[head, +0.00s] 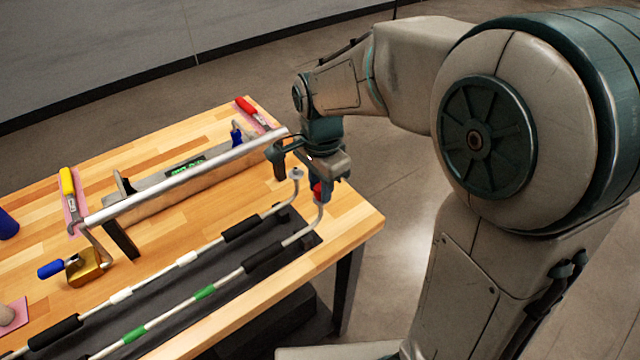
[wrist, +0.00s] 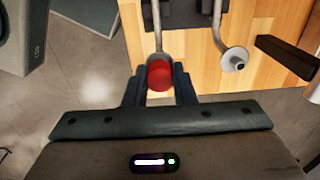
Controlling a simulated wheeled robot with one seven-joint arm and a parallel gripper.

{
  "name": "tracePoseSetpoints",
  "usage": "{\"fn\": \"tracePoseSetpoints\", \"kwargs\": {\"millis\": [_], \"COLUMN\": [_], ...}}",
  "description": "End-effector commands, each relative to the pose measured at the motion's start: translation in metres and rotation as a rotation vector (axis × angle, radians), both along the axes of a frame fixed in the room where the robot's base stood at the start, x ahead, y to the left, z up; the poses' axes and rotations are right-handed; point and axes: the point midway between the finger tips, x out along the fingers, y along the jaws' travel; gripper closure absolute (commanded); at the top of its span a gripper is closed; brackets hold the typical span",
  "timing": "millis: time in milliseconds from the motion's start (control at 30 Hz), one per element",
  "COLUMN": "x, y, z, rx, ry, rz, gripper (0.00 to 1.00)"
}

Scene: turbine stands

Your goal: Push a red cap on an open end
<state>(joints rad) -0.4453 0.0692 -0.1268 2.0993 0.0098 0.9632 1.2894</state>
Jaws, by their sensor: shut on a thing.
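My gripper (head: 322,186) is shut on a red cap (head: 317,191), above the front right corner of the table. In the wrist view the red cap (wrist: 160,75) sits between the two fingers (wrist: 160,90). The bent end of the near tube (head: 319,214) meets the cap; in the wrist view the near tube (wrist: 158,30) runs up to it. How far the cap is over the end is hidden. The far tube (head: 290,195) bends up beside it, its end uncapped; this end (wrist: 238,62) shows right of the cap in the wrist view.
Both tubes lie over a dark mat (head: 215,300) on the wooden table (head: 350,218). A long silver rail (head: 190,176) stands behind them. A yellow-handled tool (head: 68,183), a red-handled tool (head: 248,108) and a brass block (head: 85,268) are farther off. Floor is clear at right.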

Motion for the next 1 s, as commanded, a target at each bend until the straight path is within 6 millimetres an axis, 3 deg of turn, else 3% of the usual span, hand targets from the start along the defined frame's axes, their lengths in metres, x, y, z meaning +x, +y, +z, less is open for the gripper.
{"fn": "tracePoseSetpoints", "kwargs": {"millis": [33,233,267,333,533,600,1000], "x": [-0.004,-0.005,-0.005,-0.004,-0.003,-0.003,-0.002], "y": [-0.001,-0.001,-0.001,-0.001,-0.001,-0.001,-0.001], "z": [-0.008,-0.009,-0.009,-0.009,-0.007,-0.006,0.003], "rx": [-0.007,-0.007,-0.007,-0.008,-0.006,-0.005,-0.003], "ry": [0.019,0.022,0.022,0.020,0.015,0.014,0.010], "rz": [0.000,0.000,0.000,0.000,0.000,0.000,0.000], "gripper": [1.00,1.00,0.69,0.52,0.52,0.44,0.44]}}
